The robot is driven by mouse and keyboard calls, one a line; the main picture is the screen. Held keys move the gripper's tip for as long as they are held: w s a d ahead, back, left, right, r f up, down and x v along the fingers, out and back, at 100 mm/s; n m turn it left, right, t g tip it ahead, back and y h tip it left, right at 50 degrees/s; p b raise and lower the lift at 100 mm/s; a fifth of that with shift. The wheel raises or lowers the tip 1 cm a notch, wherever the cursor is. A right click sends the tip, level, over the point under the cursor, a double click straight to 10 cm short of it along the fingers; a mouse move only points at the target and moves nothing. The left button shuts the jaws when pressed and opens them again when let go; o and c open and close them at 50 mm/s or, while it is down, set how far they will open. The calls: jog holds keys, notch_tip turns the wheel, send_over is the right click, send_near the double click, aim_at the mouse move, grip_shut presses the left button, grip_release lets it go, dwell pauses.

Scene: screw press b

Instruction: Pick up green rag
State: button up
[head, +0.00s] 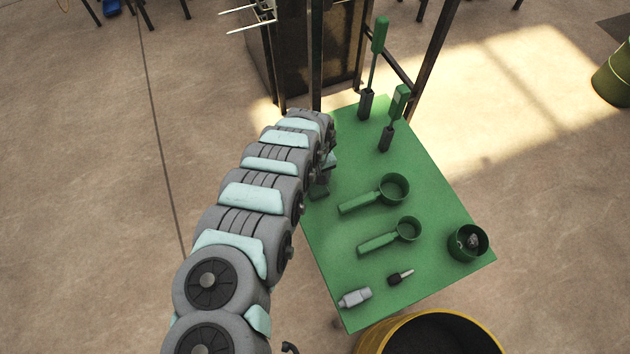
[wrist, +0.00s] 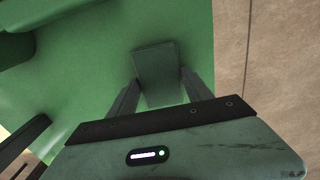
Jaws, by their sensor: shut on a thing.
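The green rag (wrist: 156,68) shows in the wrist view as a dark green, squarish piece between my fingers. My gripper (wrist: 160,85) is shut on it, with one finger on each side. The green table top (wrist: 90,70) lies behind the rag; I cannot tell whether the rag touches it. In the head view my arm reaches to the left edge of the table (head: 345,290). It largely hides the gripper, and I cannot make out the rag clearly there.
Two green ladles (head: 393,188) (head: 408,229), a green cup (head: 467,243), a grey bottle-like piece (head: 355,298) and a small dark tool (head: 400,278) stand or lie on the table. Two green-handled tools (head: 375,65) (head: 394,115) are at the back. A yellow-rimmed barrel (head: 375,335) stands in front.

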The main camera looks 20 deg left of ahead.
jog(key=shift+r, duration=0.1)
notch_tip(320, 180, up, 20)
jog(key=p, duration=0.6)
jog(key=o, duration=0.8)
jog(key=c, duration=0.9)
jog(key=shift+c, duration=0.2)
